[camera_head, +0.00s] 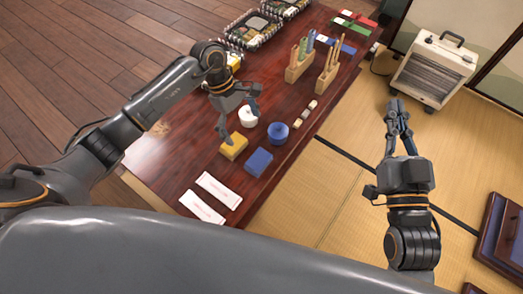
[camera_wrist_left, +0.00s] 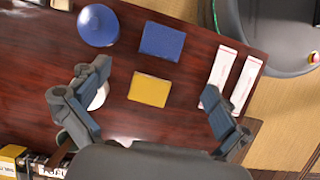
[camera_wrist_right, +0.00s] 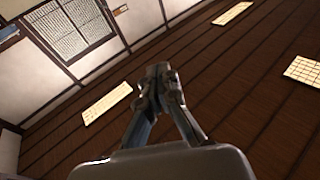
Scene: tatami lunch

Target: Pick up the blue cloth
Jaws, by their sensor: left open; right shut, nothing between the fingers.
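The blue cloth (camera_head: 259,161) is a folded block lying flat on the dark red table (camera_head: 180,172), next to a folded yellow cloth (camera_head: 234,146). In the left wrist view the blue cloth (camera_wrist_left: 162,41) lies beyond the yellow cloth (camera_wrist_left: 150,89). My left gripper (camera_head: 238,122) is open and empty above the table, near the yellow cloth; its spread fingers (camera_wrist_left: 155,90) also show in the left wrist view, apart from the blue cloth. My right gripper (camera_head: 396,105) is shut and empty, raised over the tatami side; it also shows in the right wrist view (camera_wrist_right: 158,75).
A blue round pot (camera_head: 278,133) and a white round pot (camera_head: 248,117) stand near the cloths. Two white paper packets (camera_head: 219,190) lie at the near end. Wooden holders (camera_head: 300,66) with utensils stand farther back. A heater (camera_head: 433,70) stands on the tatami (camera_head: 335,190).

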